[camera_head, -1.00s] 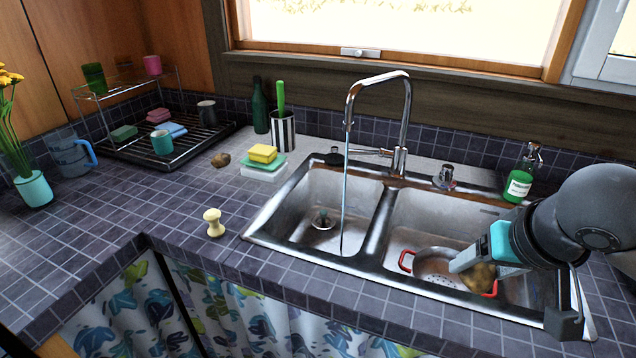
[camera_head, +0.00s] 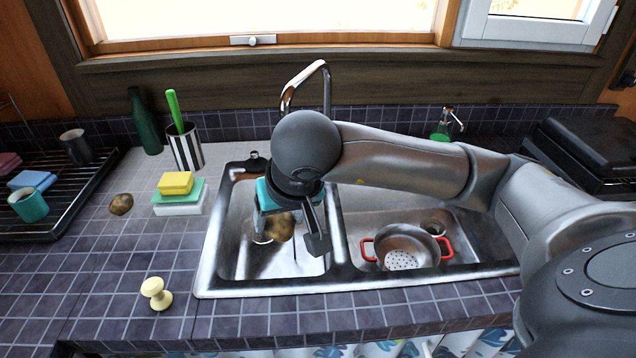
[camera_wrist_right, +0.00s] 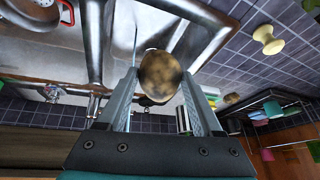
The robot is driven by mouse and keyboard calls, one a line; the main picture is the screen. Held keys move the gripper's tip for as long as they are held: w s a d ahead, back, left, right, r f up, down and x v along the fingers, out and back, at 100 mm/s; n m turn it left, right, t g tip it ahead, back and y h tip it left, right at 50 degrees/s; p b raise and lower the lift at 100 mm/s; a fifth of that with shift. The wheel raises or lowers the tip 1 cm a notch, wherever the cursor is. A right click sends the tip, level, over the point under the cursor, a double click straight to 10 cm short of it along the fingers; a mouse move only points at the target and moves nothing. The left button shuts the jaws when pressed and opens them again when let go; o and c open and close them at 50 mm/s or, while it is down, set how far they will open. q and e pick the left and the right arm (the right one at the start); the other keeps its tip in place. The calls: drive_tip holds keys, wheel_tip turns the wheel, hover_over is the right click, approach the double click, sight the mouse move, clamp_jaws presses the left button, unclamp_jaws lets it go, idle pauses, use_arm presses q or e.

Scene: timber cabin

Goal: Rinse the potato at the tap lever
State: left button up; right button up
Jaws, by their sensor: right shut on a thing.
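My right gripper (camera_head: 290,212) is shut on a brown potato (camera_head: 278,229) and holds it over the left sink basin (camera_head: 237,240). In the right wrist view the potato (camera_wrist_right: 160,74) sits between the two fingers. A thin water stream (camera_wrist_right: 136,38) runs close beside the potato there; I cannot tell whether it touches it. The chrome tap (camera_head: 326,88) arches behind my arm, which hides its base and lever. My left gripper is not in view.
A red-handled colander (camera_head: 407,240) stands in the right basin. Another potato (camera_head: 121,204), a stack of sponges (camera_head: 178,196) and a pale yellow knob-shaped thing (camera_head: 156,293) sit on the left counter. A striped holder (camera_head: 186,148) and green bottle (camera_head: 144,122) stand behind.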

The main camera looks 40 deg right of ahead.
drive_tip(key=s+d+r+m+h+p, duration=0.2)
drive_tip(key=s+d+m+h+p, duration=0.15)
drive_tip(key=d+m+p, duration=0.35)
use_arm(q)
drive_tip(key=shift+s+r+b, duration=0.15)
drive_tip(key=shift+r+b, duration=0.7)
drive_tip(key=shift+b, duration=0.4)
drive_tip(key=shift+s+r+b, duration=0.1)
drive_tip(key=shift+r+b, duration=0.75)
drive_tip(key=shift+b, duration=0.4)
use_arm(e)
drive_tip(key=w+d+f, duration=0.1)
drive_tip(key=w, duration=0.5)
drive_tip(key=w+d+f+n, duration=0.1)
drive_tip(key=w, duration=0.6)
drive_tip(key=shift+w+d+f+g+y, duration=0.2)
drive_tip(key=shift+d+f+g+y, duration=0.1)
drive_tip(key=shift+y, duration=0.05)
drive_tip(key=shift+d, duration=0.2)
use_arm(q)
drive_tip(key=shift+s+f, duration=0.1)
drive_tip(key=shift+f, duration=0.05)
use_arm(e)
drive_tip(key=shift+s+d, duration=0.1)
drive_tip(key=shift+d, duration=0.35)
drive_tip(key=shift+a, duration=0.15)
